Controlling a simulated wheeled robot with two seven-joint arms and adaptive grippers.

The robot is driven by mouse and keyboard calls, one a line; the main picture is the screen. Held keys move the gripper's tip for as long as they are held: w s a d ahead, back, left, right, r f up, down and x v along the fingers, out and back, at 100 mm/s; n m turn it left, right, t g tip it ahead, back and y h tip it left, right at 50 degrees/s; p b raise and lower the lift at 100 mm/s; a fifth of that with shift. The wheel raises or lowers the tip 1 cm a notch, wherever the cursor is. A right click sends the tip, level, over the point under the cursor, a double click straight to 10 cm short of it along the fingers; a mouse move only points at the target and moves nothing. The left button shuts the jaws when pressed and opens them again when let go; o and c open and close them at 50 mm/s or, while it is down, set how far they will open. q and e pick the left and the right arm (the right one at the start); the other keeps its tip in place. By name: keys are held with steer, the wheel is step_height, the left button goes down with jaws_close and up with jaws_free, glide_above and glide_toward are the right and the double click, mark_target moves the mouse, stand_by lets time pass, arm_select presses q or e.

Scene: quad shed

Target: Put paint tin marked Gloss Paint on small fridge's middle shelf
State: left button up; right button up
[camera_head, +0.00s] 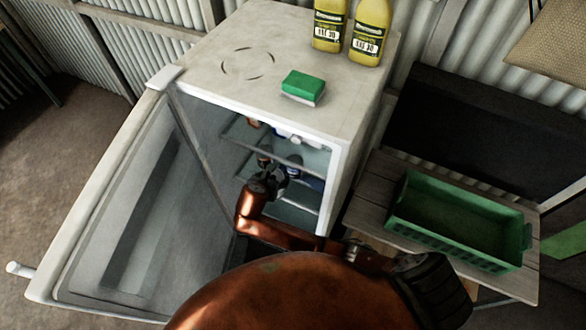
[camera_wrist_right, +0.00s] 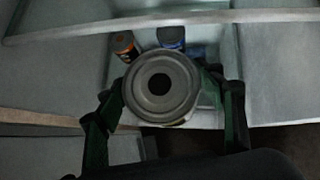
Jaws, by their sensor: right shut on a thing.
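The small fridge (camera_head: 345,165) stands with its door (camera_head: 120,215) swung open to the left. Wire-edged shelves show inside it, with several items on them. My right gripper (camera_head: 275,180) is at the fridge opening, by the shelves. In the right wrist view its green-sided fingers (camera_wrist_right: 165,95) are shut on a round grey tin (camera_wrist_right: 145,100), seen from above by its lid. Its label is hidden, so I cannot read whether it says Gloss Paint. A shelf edge (camera_wrist_right: 190,17) crosses the top of that view. My left gripper is not in view.
An orange-labelled can (camera_wrist_right: 124,45) and a blue can (camera_wrist_right: 171,37) stand just beyond the tin. On the fridge top are two yellow bottles (camera_head: 370,35) and a green sponge (camera_head: 303,86). A green crate (camera_head: 455,255) sits on a wooden bench at right.

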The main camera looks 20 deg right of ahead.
steer(key=s+d+f+m+g+h+b, duration=0.1)
steer(key=s+d+f, duration=0.3)
steer(key=f, duration=0.6)
steer(key=s+d+f+m+h+b, duration=0.1)
steer(key=s+d+f+m, duration=0.2)
steer(key=f, duration=0.7)
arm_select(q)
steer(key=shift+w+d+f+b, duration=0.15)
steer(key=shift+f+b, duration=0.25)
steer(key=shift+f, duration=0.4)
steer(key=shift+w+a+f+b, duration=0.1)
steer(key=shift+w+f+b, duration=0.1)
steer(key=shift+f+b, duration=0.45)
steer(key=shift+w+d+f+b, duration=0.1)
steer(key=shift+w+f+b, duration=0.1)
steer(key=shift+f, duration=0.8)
arm_select(e)
steer(key=w+d+f+n, duration=0.1)
steer(key=w+d, duration=0.9)
steer(key=d, duration=0.4)
steer(key=shift+w+f, duration=0.15)
steer(key=shift+w, duration=0.25)
steer(key=shift+f, duration=0.15)
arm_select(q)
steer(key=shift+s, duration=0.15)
arm_select(e)
steer(key=o, duration=2)
steer(key=shift+s, duration=0.1)
